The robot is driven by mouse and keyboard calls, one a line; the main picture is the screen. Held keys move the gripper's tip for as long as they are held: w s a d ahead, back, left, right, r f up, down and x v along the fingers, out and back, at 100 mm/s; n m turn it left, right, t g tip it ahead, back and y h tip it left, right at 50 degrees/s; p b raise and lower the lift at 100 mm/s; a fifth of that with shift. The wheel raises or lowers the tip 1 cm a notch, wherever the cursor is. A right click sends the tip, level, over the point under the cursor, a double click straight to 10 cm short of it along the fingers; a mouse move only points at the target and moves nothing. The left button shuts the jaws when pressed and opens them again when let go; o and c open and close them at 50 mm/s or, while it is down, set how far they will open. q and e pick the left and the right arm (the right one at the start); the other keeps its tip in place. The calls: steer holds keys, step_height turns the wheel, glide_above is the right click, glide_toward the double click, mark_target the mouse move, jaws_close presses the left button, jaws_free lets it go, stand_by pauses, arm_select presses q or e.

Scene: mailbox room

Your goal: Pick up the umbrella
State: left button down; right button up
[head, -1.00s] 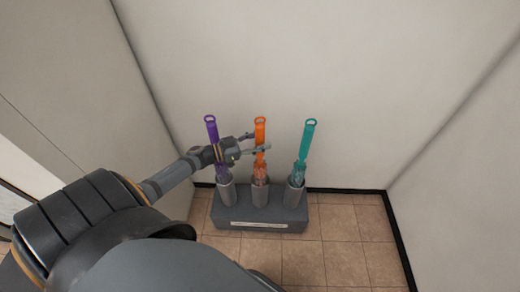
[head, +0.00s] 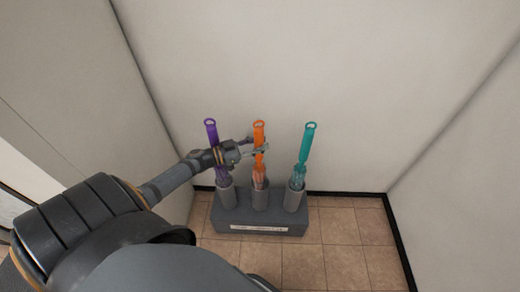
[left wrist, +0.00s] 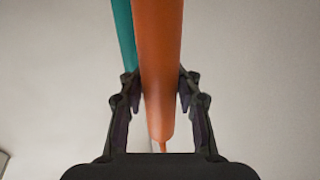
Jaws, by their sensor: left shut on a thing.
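Three umbrellas stand upright in a grey stand (head: 230,224) on the floor. The purple umbrella (head: 211,130) is at the left, the orange umbrella (head: 259,132) in the middle, the teal umbrella (head: 306,144) at the right. My left gripper (head: 261,149) is shut on the orange umbrella's upper part, below its ring-shaped top; the umbrella's lower end is still in its holder. In the left wrist view the orange shaft (left wrist: 157,60) runs between the two fingers (left wrist: 158,95), with the teal umbrella (left wrist: 124,35) behind. My right gripper is not in view.
My left forearm passes in front of the purple umbrella. A pale wall (head: 350,80) rises close behind the stand, with side walls at left and right. Tiled floor (head: 345,260) lies clear to the right of the stand.

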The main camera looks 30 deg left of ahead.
mark_target(260, 132)
arm_select(q)
steer(key=shift+r, duration=0.15)
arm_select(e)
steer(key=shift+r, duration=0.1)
